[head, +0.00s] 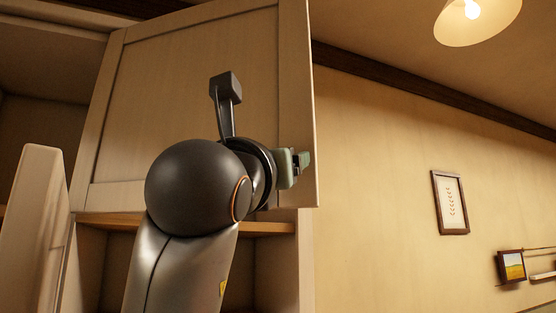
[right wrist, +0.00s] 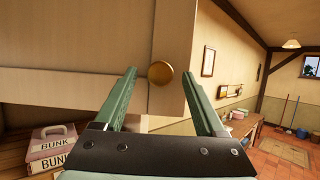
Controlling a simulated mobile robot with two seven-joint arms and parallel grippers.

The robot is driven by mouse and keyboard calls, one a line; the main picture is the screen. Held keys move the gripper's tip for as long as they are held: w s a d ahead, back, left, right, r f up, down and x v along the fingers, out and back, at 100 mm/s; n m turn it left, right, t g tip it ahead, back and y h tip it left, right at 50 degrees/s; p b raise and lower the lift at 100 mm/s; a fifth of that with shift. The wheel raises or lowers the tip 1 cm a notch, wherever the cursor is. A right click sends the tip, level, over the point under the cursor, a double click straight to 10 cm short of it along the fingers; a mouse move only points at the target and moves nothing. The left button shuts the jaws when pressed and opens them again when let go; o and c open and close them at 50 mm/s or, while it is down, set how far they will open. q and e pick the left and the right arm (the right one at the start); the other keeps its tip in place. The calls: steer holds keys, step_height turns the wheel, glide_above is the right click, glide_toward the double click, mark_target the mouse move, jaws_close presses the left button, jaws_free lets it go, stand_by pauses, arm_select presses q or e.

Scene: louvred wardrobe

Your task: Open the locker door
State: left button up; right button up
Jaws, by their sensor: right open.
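The pale wooden locker door (head: 195,75) fills the upper middle of the head view, with a framed panel and its right edge beside the bare wall. It also shows in the right wrist view (right wrist: 90,45). A round brass knob (right wrist: 160,73) sits on the door near its edge; in the head view it cannot be made out. My right gripper (head: 301,161) is at the lower right corner of the door. In the right wrist view its green fingers (right wrist: 159,80) are open, with the knob showing between the tips. Whether they touch it I cannot tell. My left gripper is out of view.
Open shelving (head: 265,229) lies below the door. A pale upright panel (head: 32,225) stands at lower left. A box marked BUNK (right wrist: 52,148) sits on a lower shelf. Framed pictures (head: 450,202) hang on the right wall, and a lamp (head: 477,18) hangs above.

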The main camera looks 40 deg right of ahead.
steer(key=b+v, duration=0.2)
steer(key=v, duration=0.5)
steer(key=shift+s+a, duration=0.15)
steer(key=shift+a, duration=0.1)
steer(key=shift+c, duration=0.3)
